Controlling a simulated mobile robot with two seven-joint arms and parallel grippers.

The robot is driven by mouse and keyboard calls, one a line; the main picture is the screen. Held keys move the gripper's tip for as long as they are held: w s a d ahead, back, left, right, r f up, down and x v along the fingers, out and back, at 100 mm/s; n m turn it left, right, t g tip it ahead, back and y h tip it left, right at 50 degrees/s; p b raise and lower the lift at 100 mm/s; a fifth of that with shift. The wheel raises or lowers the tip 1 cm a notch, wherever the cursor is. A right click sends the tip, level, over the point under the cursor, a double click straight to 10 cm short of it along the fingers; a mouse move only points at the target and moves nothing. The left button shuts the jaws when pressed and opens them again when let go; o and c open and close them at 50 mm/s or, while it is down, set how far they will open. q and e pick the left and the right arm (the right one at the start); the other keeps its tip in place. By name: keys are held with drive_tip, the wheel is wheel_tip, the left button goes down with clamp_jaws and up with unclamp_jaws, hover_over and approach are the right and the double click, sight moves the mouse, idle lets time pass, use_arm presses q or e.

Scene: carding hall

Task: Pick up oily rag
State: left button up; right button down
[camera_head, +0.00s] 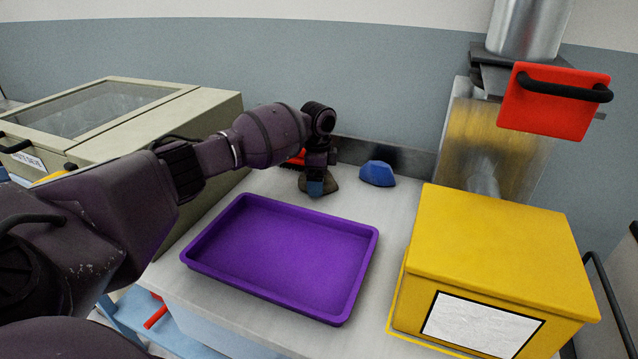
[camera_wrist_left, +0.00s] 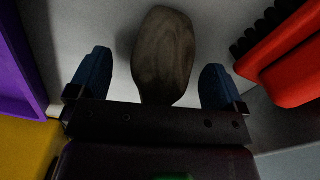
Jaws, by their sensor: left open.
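A brown, dark-streaked lump (camera_head: 328,183) lies on the pale bench behind the tray, partly hidden by my left gripper. In the left wrist view this brown lump (camera_wrist_left: 163,45) is rounded and lies between the finger tips, with gaps on both sides. It may be the oily rag; its surface looks wood-like and I cannot tell for sure. My left gripper (camera_head: 316,187) points down over it, open and empty; its two blue fingers also show in the left wrist view (camera_wrist_left: 153,76). My right gripper is not in view.
A purple tray (camera_head: 330,312) lies empty in front. A blue lump (camera_head: 377,174) sits right of the gripper; a red thing with black ridges (camera_wrist_left: 288,70) lies close by. A yellow lidded box (camera_head: 500,245) stands right, a beige cabinet (camera_head: 215,110) left. A red black-handled part (camera_head: 545,115) juts out upper right.

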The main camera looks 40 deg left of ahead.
use_arm(q)
drive_tip(key=shift+f, duration=0.65)
drive_tip(key=shift+r, duration=0.1)
drive_tip(key=c, duration=1)
